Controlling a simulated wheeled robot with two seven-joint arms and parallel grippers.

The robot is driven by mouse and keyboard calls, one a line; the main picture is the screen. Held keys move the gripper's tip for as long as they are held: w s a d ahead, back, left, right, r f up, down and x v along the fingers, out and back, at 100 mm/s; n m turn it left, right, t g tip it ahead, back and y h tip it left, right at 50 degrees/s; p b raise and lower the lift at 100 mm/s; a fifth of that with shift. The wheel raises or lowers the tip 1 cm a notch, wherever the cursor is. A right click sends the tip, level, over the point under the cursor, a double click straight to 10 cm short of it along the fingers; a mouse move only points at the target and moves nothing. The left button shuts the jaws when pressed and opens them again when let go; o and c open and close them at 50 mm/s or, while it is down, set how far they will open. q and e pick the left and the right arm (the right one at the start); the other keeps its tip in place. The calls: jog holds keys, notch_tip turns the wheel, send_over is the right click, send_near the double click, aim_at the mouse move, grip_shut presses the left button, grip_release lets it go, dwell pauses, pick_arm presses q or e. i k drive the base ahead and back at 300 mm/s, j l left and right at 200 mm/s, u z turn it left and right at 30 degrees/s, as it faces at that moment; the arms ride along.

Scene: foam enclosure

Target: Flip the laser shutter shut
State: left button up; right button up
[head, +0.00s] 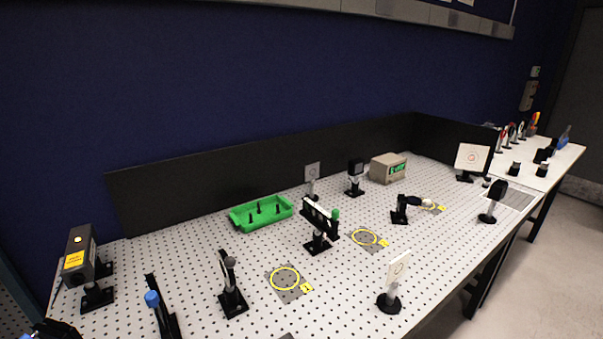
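The laser (76,262) is a dark box on a black mount at the left end of the perforated table, with a yellow label and a small lit spot on top. Just right of it, near the bottom edge, stands a black upright piece with a blue knob (152,298), which looks like the shutter; its lower part is cut off by the frame. I cannot tell for certain whether its flap is up or down. A dark part of my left gripper (52,329) shows in the bottom left corner, left of the blue knob and apart from it; its fingers are not clear. My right gripper is out of view.
A black post mount (231,286) stands right of the shutter, with yellow ring marks (285,278) beyond. A green tray (262,213), a central mount with a green knob (320,225) and a white card (397,270) stand farther right. A black panel (270,175) edges the back.

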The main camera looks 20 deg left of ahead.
aim_at(152, 299)
jog(key=u, duration=1.55)
jog(key=l+u, duration=0.15)
jog(key=i+l, duration=0.05)
